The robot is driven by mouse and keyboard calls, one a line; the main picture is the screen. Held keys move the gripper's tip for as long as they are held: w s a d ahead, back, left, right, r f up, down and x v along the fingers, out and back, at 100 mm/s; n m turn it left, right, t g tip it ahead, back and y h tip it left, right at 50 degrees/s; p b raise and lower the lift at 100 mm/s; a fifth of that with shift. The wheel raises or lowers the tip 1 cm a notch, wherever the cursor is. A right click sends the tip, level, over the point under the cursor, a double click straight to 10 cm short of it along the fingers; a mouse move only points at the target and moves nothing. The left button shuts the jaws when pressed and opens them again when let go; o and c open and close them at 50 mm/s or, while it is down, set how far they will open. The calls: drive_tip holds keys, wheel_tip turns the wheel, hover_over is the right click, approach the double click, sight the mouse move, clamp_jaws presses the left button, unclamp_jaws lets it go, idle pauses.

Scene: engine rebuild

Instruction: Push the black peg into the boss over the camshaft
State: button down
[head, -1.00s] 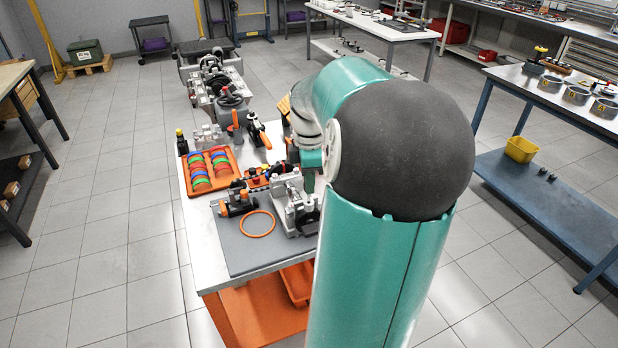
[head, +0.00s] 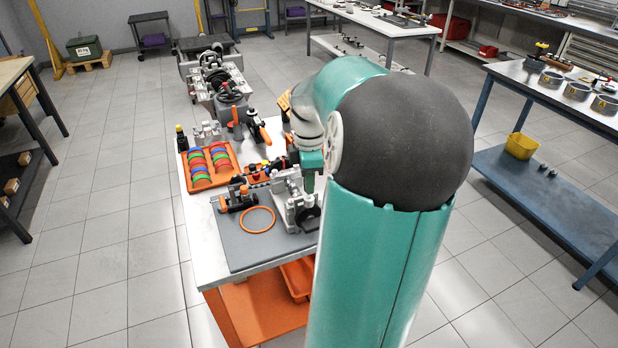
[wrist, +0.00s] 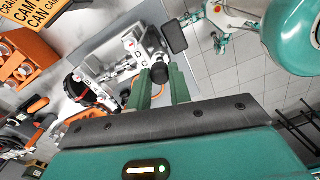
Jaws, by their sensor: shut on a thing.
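In the wrist view my gripper (wrist: 160,76) has its two green fingers on either side of the black peg (wrist: 160,73), whose dark round end shows between the fingertips. Just beyond it is a grey metal housing (wrist: 128,62) with letters such as D and C on it. I cannot tell whether the peg touches the boss or how deep it sits, and the camshaft is not clearly visible. In the head view my gripper (head: 309,180) points down over the grey housing (head: 291,205) on the bench; the peg is hidden there.
An orange ring (head: 258,220) lies on the grey mat (head: 240,250) left of the housing. An orange tray (head: 202,183) of coloured rings and several tools stand behind. A dark square plate (wrist: 174,37) shows near the housing in the wrist view. The mat's front is clear.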

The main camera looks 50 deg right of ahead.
drive_tip(key=shift+f, duration=1.25)
idle(0.6)
drive_tip(key=c, duration=1.5)
unclamp_jaws()
drive_tip(key=shift+r, duration=1.5)
drive_tip(key=o, duration=0.5)
drive_tip(key=shift+o, duration=0.2)
wheel_tip(320, 180, up, 14)
drive_tip(key=shift+f, duration=0.1)
